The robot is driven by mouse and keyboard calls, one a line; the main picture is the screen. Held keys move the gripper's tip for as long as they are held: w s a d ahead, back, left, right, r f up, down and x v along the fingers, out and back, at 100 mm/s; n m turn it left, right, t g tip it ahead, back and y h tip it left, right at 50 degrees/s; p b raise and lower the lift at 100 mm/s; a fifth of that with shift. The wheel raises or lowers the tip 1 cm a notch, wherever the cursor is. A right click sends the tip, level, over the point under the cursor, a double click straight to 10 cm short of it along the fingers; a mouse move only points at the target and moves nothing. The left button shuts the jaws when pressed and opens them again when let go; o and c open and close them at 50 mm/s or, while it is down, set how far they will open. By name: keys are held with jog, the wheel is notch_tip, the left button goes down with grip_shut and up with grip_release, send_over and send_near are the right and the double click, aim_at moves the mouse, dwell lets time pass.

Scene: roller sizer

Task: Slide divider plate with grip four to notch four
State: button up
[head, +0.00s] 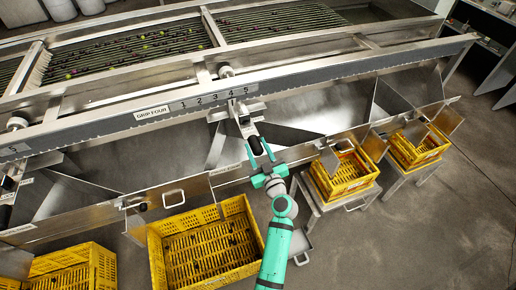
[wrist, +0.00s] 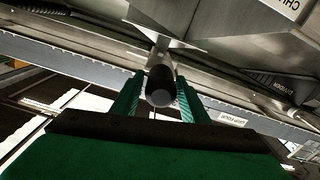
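The dark cylindrical grip (head: 256,145) hangs on a steel arm in front of the machine, right of the "GRIP FOUR" label (head: 152,112). Its steel carriage (head: 238,108) sits on the notched rail (head: 110,125) near the plate numbered 1 to 5 (head: 213,97), around the 4 and 5 end; the exact notch cannot be told. The divider plate (head: 217,145) slants down behind it, partly hidden. My gripper (head: 260,151) has green fingers on both sides of the grip. The wrist view shows the grip (wrist: 160,85) between the fingers with small gaps beside it.
Steel chutes (head: 310,105) lie behind and right of my gripper. A yellow crate (head: 205,245) stands lower left, and another (head: 345,175) stands on a stand at right. Rollers with small fruit (head: 130,55) lie beyond the rail. Bare floor (head: 430,240) is at lower right.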

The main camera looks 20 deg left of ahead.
jog(key=shift+o, duration=0.5)
jog(key=v, duration=1)
jog(key=shift+s+d, duration=0.25)
jog(key=shift+s, duration=0.1)
jog(key=shift+w, duration=0.1)
jog(key=shift+f, duration=0.1)
jog(key=s+d+f+m+h, duration=0.4)
jog(key=s+d+f+h, duration=0.15)
jog(key=s, duration=0.35)
jog(key=s+d+f+m+h, duration=0.45)
jog(key=s+d, duration=0.25)
jog(key=s, duration=0.3)
jog(key=s+d+r+m+t+h, duration=0.1)
jog(key=s+d+r, duration=0.1)
jog(key=s+r, duration=0.3)
jog(key=s+d+r+m+t+h, duration=0.1)
jog(key=s+r, duration=0.5)
jog(key=s, duration=0.6)
jog(key=shift+d, duration=0.85)
